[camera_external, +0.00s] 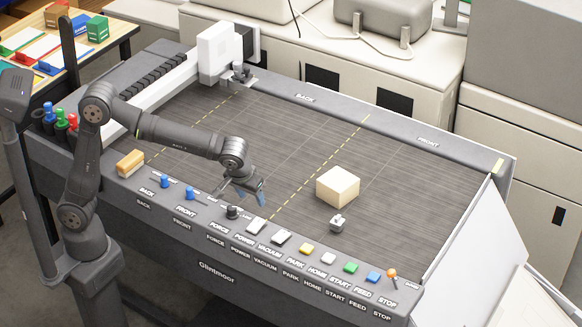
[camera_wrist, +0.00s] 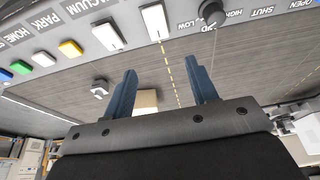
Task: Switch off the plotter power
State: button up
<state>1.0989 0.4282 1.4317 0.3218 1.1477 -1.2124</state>
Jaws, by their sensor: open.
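The plotter's front panel holds a white rocker switch, the power switch (camera_external: 256,226), above the POWER label and between the black force knob (camera_external: 232,212) and the white vacuum switch (camera_external: 281,238). Which way the power switch is tilted is too small to tell. My gripper (camera_external: 254,194) is open and empty, above the plotter bed, just behind the force knob and power switch. In the wrist view its blue fingers (camera_wrist: 163,72) stand apart, with the power switch (camera_wrist: 155,21) ahead of them, not touching. The force knob (camera_wrist: 212,14) is right of it and the vacuum switch (camera_wrist: 108,34) left.
A cream block (camera_external: 338,186) and a small white-and-grey piece (camera_external: 338,223) lie on the plotter bed (camera_external: 420,170). Yellow, white, green and blue buttons and an orange stop control (camera_external: 392,273) continue along the panel. A tan block (camera_external: 130,162) sits at the left.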

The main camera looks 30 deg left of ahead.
jog(key=v, duration=0.6)
dwell(0.5)
jog(key=x, duration=1.7)
jog(key=shift+f, duration=0.15)
jog(key=shift+f, duration=0.1)
jog(key=shift+w, duration=0.2)
jog(key=g, duration=0.3)
jog(key=shift+w+f+g, duration=0.25)
jog(key=shift+w+g, duration=0.1)
jog(key=shift+g, duration=0.05)
notch_tip(320, 180, up, 18)
jog(key=g, duration=0.2)
send_over(260, 220)
jog(key=s, duration=0.1)
jog(key=shift+a+f, duration=0.1)
jog(key=shift+f, duration=2.45)
